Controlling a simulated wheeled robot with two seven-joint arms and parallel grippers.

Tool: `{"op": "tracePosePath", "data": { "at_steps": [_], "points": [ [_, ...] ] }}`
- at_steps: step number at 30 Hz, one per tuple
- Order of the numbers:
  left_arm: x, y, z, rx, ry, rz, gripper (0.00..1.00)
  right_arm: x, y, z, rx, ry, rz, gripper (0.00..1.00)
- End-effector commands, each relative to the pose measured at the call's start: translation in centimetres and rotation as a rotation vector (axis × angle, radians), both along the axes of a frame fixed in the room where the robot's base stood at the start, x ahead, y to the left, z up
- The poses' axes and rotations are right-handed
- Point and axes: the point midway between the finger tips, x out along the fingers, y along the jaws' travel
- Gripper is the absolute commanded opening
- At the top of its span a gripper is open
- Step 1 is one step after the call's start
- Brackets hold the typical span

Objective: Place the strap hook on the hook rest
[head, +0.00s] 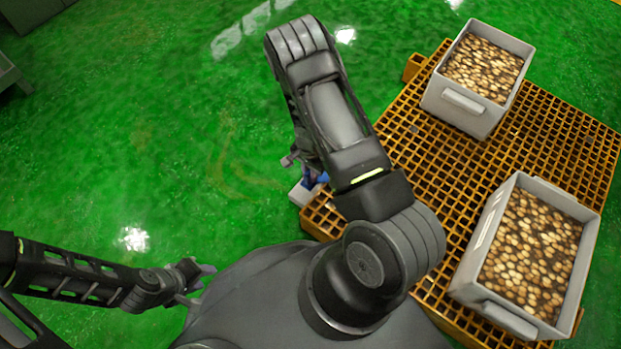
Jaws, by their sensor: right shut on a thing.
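My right gripper (293,159) is partly in view at the left side of my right forearm, near the left corner of the orange grating. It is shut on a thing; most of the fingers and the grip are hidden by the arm. A small blue piece (316,180), likely the strap hook, shows just below the gripper. A pale grey block (299,194), possibly the hook rest, is beside the blue piece at the grating's edge. I cannot tell whether they touch. My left gripper (205,283) is open and empty at the lower left, over the green floor, far from these things.
An orange grating platform (545,150) fills the right side. A grey bin (464,103) of round brown pieces stands at its back, another (492,222) at its front right. The grating between them is clear. The green floor on the left is open.

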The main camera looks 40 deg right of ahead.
Motion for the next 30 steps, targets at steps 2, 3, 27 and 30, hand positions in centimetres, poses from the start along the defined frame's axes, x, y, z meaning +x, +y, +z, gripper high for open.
{"op": "tracePosePath", "data": {
  "at_steps": [2,3,27,30],
  "points": [
    [0.0,0.0,-0.1,0.000,0.000,0.000,0.36,0.0,0.0,-0.2,0.000,0.000,0.000,0.00],
    [0.0,0.0,-0.4,0.000,-0.001,0.000,0.36,0.0,0.0,-0.6,0.000,0.000,0.000,0.00],
    [0.3,0.0,-2.1,0.002,-0.009,0.004,0.36,0.0,0.0,-4.0,0.000,0.000,0.000,0.29],
    [0.3,0.0,-2.1,0.002,-0.009,0.004,0.36,0.0,0.0,-3.9,0.000,0.000,0.000,0.37]
  ]
}}
